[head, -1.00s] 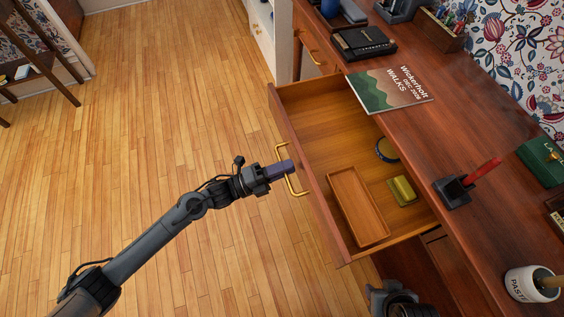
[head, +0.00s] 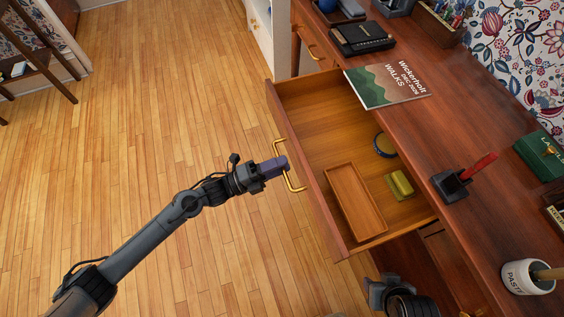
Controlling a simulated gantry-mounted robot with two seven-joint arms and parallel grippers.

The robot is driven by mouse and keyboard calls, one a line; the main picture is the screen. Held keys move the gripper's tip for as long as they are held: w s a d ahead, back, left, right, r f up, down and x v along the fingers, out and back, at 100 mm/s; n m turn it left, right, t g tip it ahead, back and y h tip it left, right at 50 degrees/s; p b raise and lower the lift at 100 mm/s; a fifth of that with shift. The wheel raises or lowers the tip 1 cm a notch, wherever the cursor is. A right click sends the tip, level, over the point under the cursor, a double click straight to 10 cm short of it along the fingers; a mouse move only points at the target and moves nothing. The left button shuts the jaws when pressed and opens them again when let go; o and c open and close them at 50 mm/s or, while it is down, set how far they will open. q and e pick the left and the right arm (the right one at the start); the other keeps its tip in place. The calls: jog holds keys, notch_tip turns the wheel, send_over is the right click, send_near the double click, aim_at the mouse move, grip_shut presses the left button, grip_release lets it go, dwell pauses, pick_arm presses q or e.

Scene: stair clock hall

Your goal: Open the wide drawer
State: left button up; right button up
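The wide drawer (head: 276,112) stands far out from the desk, with its inside in plain view. Its brass handle (head: 291,186) is on the front panel. My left gripper (head: 281,164) is at the handle, its purple fingers together over the middle of the bar and hiding that part; it looks shut on it. The drawer holds a wooden tray (head: 352,198), a yellow-green block (head: 399,185) and a round dark tin (head: 384,146). My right gripper (head: 379,290) is low beside the drawer's near end, partly in view; its fingers are unclear.
The desk top (head: 425,140) carries a booklet (head: 388,84), a black case (head: 361,38), a pen stand (head: 452,185), a green box (head: 541,154) and a paste pot (head: 528,277). A white cabinet (head: 270,35) stands beyond the desk. The wooden floor (head: 150,130) left of the drawer is clear.

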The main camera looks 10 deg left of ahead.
pick_arm(q)
jog(key=p+v, duration=0.2)
jog(key=v, duration=0.7)
jog(key=shift+s+a, duration=0.15)
jog(key=shift+a, duration=0.2)
